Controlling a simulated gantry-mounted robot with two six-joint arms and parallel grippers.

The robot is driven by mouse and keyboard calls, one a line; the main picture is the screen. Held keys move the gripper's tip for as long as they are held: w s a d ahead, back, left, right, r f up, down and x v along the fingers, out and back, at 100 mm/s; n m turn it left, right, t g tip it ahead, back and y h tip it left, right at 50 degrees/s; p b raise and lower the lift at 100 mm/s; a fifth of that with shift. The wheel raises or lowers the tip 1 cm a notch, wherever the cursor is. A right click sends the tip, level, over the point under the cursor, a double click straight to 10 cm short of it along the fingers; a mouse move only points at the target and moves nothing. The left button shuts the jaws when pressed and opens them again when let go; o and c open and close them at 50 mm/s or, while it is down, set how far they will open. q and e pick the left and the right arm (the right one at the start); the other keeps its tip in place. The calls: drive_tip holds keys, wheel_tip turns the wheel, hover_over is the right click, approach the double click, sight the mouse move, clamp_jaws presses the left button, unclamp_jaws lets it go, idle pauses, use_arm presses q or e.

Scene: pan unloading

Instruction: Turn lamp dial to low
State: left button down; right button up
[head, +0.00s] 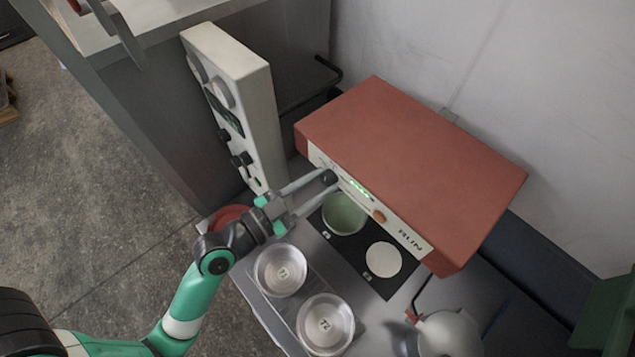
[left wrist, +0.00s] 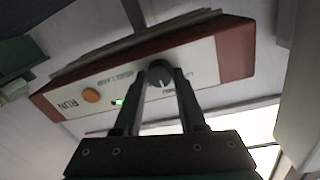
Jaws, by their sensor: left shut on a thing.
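The lamp unit is a red-brown box (head: 420,170) with a pale front panel. A dark round dial (head: 329,178) sits near the panel's left end; it also shows in the left wrist view (left wrist: 160,72), with a pale pointer mark on its face. My left gripper (head: 318,186) has its two fingers on either side of the dial and is shut on it; its fingers also show in the left wrist view (left wrist: 160,84). Beside the dial are small lit green indicators (head: 359,190) and an orange button (head: 378,216) near the word RUN. The dial's setting letters are too small to read. My right gripper is not in view.
Below the lamp box, a greenish round pan (head: 344,214) and a white disc (head: 383,259) sit on a black plate. Metal dishes marked T1 (head: 280,270) and T2 (head: 325,324) stand in front. A tall pale control panel (head: 245,90) rises close to my left gripper's left.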

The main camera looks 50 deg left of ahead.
use_arm(q)
drive_tip(key=shift+n, duration=0.3)
drive_tip(key=n, duration=0.2)
drive_tip(key=shift+n, duration=0.3)
drive_tip(key=n, duration=0.2)
drive_tip(key=shift+n+p, duration=0.4)
drive_tip(key=n+p, duration=0.1)
drive_tip(key=n, duration=0.2)
drive_tip(key=shift+t, duration=0.3)
drive_tip(key=shift+d+f+n+y+p, duration=0.1)
drive_tip(key=shift+n+y+p, duration=0.3)
drive_tip(key=shift+n, duration=1.2)
drive_tip(key=shift+c, duration=2.4)
unclamp_jaws()
